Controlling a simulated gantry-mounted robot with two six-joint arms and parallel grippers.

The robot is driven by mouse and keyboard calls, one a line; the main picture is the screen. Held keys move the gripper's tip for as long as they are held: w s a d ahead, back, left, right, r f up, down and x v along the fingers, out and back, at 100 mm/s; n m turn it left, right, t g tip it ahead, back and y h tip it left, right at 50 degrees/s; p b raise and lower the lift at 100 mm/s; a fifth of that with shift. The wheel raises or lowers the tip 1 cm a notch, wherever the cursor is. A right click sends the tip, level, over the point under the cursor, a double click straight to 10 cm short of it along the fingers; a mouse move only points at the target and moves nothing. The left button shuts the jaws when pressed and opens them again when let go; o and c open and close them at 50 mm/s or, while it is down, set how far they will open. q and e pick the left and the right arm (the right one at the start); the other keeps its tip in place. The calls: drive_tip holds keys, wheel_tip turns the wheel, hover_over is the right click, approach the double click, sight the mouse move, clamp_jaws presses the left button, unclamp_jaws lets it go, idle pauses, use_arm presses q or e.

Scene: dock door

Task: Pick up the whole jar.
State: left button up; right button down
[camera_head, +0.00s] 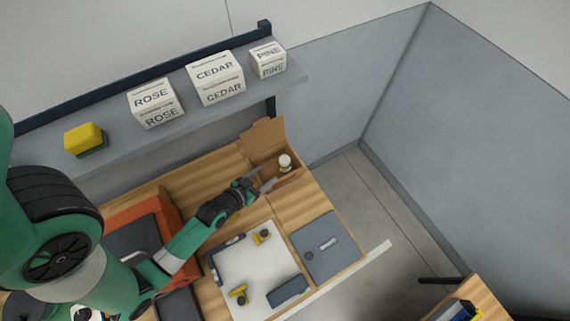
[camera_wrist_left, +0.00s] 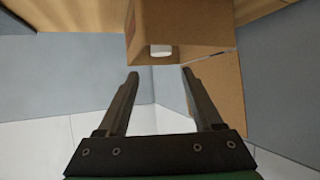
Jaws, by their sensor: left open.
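A jar (camera_head: 285,162) with a white top stands in an open cardboard box (camera_head: 264,138) at the far right end of the wooden bench. In the left wrist view, a white part of it (camera_wrist_left: 161,51) shows inside the box (camera_wrist_left: 195,22); the rest is hidden. My left gripper (camera_head: 266,181) is open, with its fingers pointing at the box from the near left side. In the left wrist view the open fingers (camera_wrist_left: 159,76) are empty, and the white part lies ahead between them. My right gripper is not in view.
A white tray (camera_head: 255,268) with yellow items and a grey mat (camera_head: 340,250) lie on the near bench. An orange case (camera_head: 128,216) stands at left. A wall shelf (camera_head: 115,145) carries ROSE, CEDAR and PINE boxes and a yellow block (camera_head: 84,138).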

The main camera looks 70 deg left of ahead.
use_arm(q)
approach(284, 160)
drive_tip(key=x, duration=0.3)
drive_tip(key=shift+d+f+b, duration=0.1)
drive_tip(key=shift+b, duration=0.2)
drive_tip(key=b+x, duration=0.1)
drive_tip(key=x, duration=0.4)
clamp_jaws()
